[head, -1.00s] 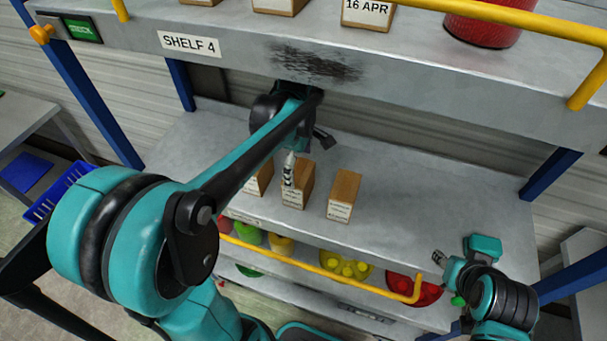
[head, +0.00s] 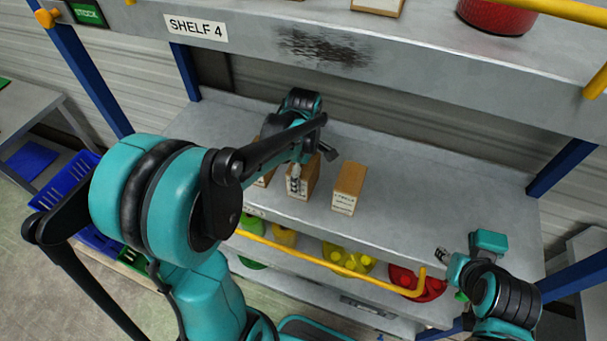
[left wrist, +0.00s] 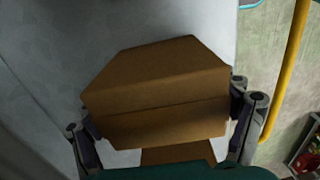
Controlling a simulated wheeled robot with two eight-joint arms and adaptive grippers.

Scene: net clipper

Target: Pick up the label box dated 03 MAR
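Three small brown boxes with white labels stand on the shelf below SHELF 4: a left box (head: 263,177), mostly hidden by my arm, a middle box (head: 304,182) and a right box (head: 348,190). Their dates are too small to read, so I cannot tell which is 03 MAR. My left gripper (head: 312,168) is at the middle box, its fingers spread. In the left wrist view a brown box (left wrist: 160,75) lies between the fingers of my left gripper (left wrist: 168,128); firm contact is not clear. My right gripper (head: 441,255) is apart, near the shelf's right front.
A yellow rail (head: 320,268) runs along the front below the boxes. Coloured bins sit lower down. The shelf surface (head: 440,185) right of the boxes is bare.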

